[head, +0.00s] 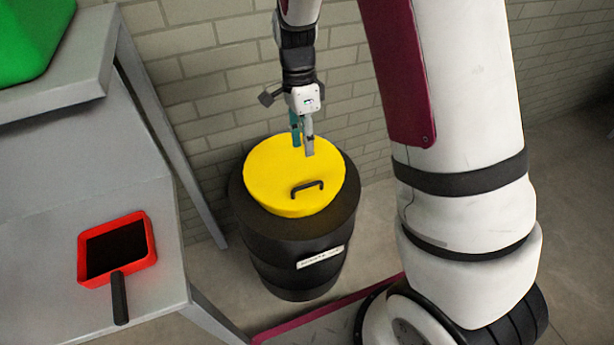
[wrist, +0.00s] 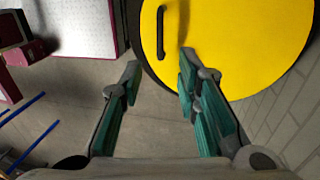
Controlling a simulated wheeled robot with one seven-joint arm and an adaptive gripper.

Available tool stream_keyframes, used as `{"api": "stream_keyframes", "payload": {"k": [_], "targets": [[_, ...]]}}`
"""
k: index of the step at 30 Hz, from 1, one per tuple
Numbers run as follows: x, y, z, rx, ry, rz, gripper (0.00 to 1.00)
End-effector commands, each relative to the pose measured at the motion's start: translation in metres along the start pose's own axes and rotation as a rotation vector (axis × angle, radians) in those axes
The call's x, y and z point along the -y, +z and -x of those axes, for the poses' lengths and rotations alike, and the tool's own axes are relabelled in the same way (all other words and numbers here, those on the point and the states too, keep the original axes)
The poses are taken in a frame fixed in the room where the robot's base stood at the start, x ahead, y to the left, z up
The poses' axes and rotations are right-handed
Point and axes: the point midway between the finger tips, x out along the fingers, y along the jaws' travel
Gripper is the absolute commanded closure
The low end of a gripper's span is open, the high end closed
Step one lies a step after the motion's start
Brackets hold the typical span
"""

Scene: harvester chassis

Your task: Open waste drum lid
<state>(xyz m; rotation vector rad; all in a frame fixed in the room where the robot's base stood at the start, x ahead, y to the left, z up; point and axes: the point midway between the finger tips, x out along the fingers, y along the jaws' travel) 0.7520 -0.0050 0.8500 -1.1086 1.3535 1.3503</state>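The waste drum (head: 290,255) is black with a pale label and stands on the floor by the brick wall. Its round yellow lid (head: 275,180) sits on top and looks closed. A black bar handle (head: 308,188) is on the lid's near side. My gripper (head: 303,145) points down over the lid, behind the handle in the head view. In the wrist view my gripper (wrist: 158,65) has its fingers wide apart with nothing between them. There the lid (wrist: 235,45) fills the upper right, and the handle (wrist: 161,30) lies beyond the fingertips.
A grey table (head: 60,190) stands left of the drum, bearing a red dustpan-like tray (head: 117,250) with a black handle. A green object (head: 30,35) sits on a raised grey surface (head: 70,85). The brick wall (head: 220,80) is close behind the drum.

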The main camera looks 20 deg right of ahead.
Motion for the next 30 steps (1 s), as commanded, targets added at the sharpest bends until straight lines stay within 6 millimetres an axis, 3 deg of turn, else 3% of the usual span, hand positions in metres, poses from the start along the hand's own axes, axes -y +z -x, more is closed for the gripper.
{"api": "stream_keyframes", "payload": {"k": [9,15,21,30], "targets": [[-0.001,0.000,-0.065,0.000,0.004,0.000,0.70],[-0.001,0.000,-0.095,0.000,0.004,0.001,0.70],[0.000,0.000,-0.108,0.000,0.000,0.002,0.70],[0.000,0.000,-0.110,0.000,0.000,0.002,0.70]]}}
